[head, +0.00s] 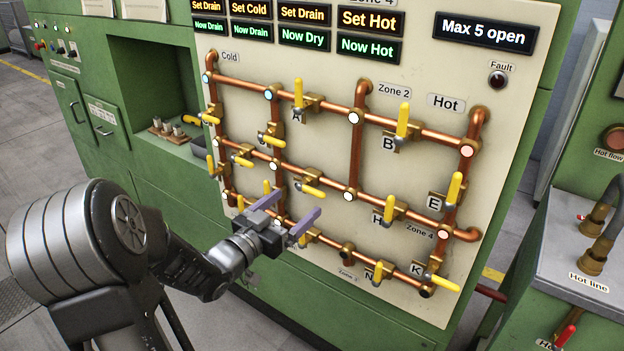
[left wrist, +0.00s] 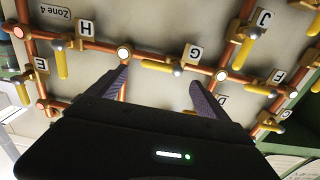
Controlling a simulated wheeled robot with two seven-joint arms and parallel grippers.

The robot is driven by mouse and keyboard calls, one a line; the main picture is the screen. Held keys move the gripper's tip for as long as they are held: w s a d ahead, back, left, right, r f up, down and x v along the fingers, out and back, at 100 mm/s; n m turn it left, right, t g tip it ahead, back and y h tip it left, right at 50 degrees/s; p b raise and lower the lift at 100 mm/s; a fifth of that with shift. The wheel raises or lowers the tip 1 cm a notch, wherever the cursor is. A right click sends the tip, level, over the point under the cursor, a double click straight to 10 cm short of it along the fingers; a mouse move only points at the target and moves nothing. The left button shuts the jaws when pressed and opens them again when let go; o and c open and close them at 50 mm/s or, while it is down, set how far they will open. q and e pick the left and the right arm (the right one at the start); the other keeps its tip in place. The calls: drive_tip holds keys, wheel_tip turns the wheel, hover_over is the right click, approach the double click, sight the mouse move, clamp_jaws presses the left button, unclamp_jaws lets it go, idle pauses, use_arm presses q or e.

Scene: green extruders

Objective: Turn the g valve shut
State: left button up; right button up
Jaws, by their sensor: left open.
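The g valve (head: 312,190) sits on the copper pipe in the middle of the panel, with a brass body and a yellow lever. In the left wrist view, which sees the panel upside down, its label G (left wrist: 195,53) shows and its lever (left wrist: 157,66) lies along the pipe. My left gripper (head: 301,202) is open, its two purple-grey fingers pointing at the panel just below the lever. In the left wrist view the lever shows between and slightly beyond the fingertips (left wrist: 158,77). I cannot tell whether they touch it. My right gripper is not in view.
Other yellow-levered valves surround it: H (head: 391,208) to the right, J (left wrist: 243,33), and F (left wrist: 270,82). Copper pipes with lit round nodes (head: 349,195) cross the cream panel (head: 320,140). A grey bench with a hot line (head: 590,262) stands at right.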

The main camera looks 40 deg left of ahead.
sight(310, 193)
use_arm(q)
drive_tip(key=shift+w, duration=0.15)
drive_tip(key=w+p, duration=0.1)
drive_tip(key=w, duration=0.6)
drive_tip(key=shift+w+a+f, duration=0.1)
drive_tip(key=shift+w, duration=0.25)
clamp_jaws()
idle(0.8)
